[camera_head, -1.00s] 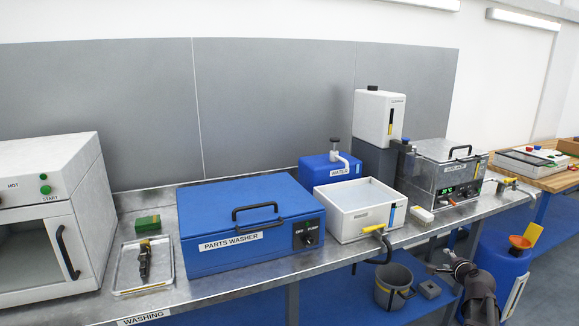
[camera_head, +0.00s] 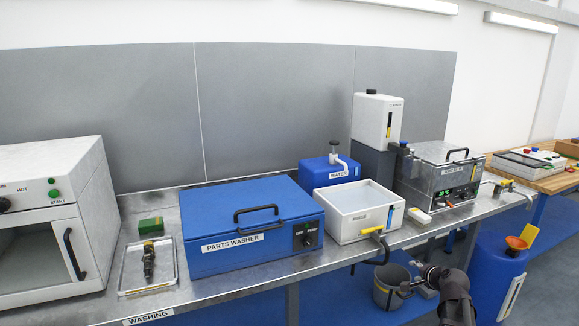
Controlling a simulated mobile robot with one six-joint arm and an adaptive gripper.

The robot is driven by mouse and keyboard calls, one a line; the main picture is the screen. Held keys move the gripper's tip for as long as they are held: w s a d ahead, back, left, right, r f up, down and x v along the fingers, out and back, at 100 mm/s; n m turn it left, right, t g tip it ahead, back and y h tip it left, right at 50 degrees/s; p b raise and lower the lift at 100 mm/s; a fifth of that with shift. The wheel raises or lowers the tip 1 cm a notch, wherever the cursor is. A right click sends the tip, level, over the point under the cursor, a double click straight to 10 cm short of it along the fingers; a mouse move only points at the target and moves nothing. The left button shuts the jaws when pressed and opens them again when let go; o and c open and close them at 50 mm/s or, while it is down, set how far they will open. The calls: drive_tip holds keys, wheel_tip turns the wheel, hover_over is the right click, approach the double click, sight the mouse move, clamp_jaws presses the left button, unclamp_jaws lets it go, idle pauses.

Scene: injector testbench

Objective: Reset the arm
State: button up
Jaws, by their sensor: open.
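My arm rises from the bottom edge at the right of the head view, in front of the bench. My gripper (camera_head: 412,276) is at its end, pointing left, small and dark. It is open, and I see nothing held in it. It overlaps the right side of the grey bucket (camera_head: 383,297) on the lower blue shelf in the picture; I cannot tell whether they touch. It is below the level of the bench top.
The steel bench (camera_head: 190,292) carries a white oven (camera_head: 75,180), a metal tray (camera_head: 178,272) with an injector (camera_head: 148,260), a blue parts washer (camera_head: 250,250), a white rinse basin (camera_head: 345,228) and an ultrasonic bath (camera_head: 420,185). A blue drum (camera_head: 490,275) stands right of my arm.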

drive_tip(key=s+a+f+n+g+y+p, duration=0.15)
drive_tip(key=s+a+n+g+p, duration=0.5)
drive_tip(key=a, duration=1.05)
drive_tip(key=s+a+n+g+h+p, duration=0.1)
drive_tip(key=s+a+n+g, duration=0.4)
drive_tip(key=s, duration=0.9)
drive_tip(key=shift+a+r+n+h, duration=0.4)
drive_tip(key=shift+a+n+h, duration=0.15)
drive_tip(key=shift+n+h, duration=0.45)
